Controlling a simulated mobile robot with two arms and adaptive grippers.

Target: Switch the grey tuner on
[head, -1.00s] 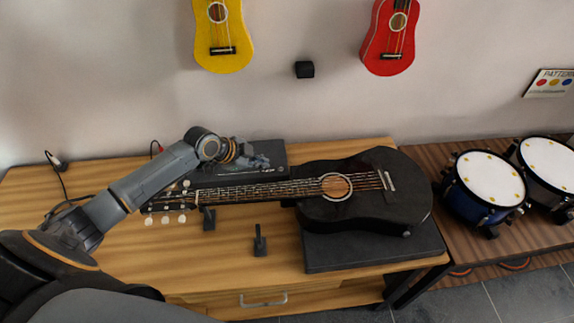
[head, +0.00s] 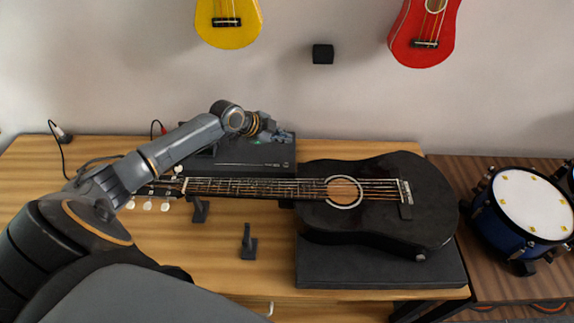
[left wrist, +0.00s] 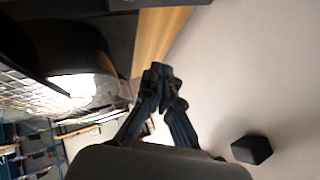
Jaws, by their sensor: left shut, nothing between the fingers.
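A flat dark grey box (head: 258,153), which looks like the tuner, lies on the wooden table behind the guitar neck. My arm hides part of its top, and I cannot make out a switch on it. My left gripper (head: 285,137) is above the right part of the box, near its back edge; I cannot tell whether it touches. In the left wrist view the left gripper (left wrist: 160,73) has its fingertips together with nothing between them. My right gripper is out of view.
A black guitar (head: 387,220) lies in front of the box, partly over a dark case (head: 380,270). Small black stands (head: 249,243) are near its neck. A black cube (head: 323,54) is on the wall, which also holds a yellow ukulele (head: 228,28) and a red one (head: 420,40). Drums (head: 530,205) stand right.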

